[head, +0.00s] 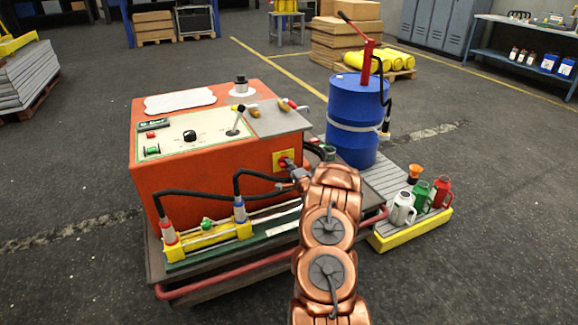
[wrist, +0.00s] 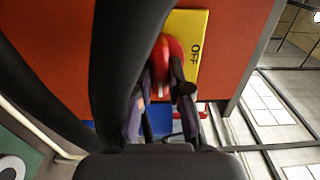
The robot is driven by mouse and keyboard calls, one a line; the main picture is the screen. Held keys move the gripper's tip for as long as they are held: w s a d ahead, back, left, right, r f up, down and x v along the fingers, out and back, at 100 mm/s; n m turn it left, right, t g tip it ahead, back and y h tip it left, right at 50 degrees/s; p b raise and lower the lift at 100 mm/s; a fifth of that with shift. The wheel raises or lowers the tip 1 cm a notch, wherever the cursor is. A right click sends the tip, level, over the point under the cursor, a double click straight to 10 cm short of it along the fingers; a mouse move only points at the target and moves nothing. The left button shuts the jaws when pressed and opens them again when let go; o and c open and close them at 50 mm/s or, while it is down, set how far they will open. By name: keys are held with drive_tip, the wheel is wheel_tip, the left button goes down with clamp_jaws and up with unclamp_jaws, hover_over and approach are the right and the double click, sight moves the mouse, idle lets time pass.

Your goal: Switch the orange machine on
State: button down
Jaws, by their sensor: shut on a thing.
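The orange machine (head: 160,184) stands on a low cart in the middle of the head view. On its side, near the right corner, is a yellow plate (head: 278,160) with a red rotary switch (head: 284,161). In the wrist view the yellow plate (wrist: 197,35) reads OFF, and the red switch knob (wrist: 170,50) sits against it. My gripper (head: 292,172) is at the switch; in the wrist view my gripper (wrist: 160,92) is shut on the red knob. The knob's exact angle is partly hidden by my fingers and a black hose.
Black hoses (head: 190,193) run from the machine to a yellow cylinder (head: 205,240) in front. A blue drum (head: 353,115) with a red pump stands behind right. Several cans (head: 420,195) stand on a yellow-edged pallet (head: 395,240). Open floor lies in front.

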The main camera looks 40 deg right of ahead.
idle(0.3)
drive_tip(key=c, duration=1.1)
unclamp_jaws()
drive_tip(key=shift+s, duration=0.1)
drive_tip(key=v, duration=1.1)
drive_tip(key=shift+s+a, duration=0.2)
drive_tip(key=shift+s, duration=0.15)
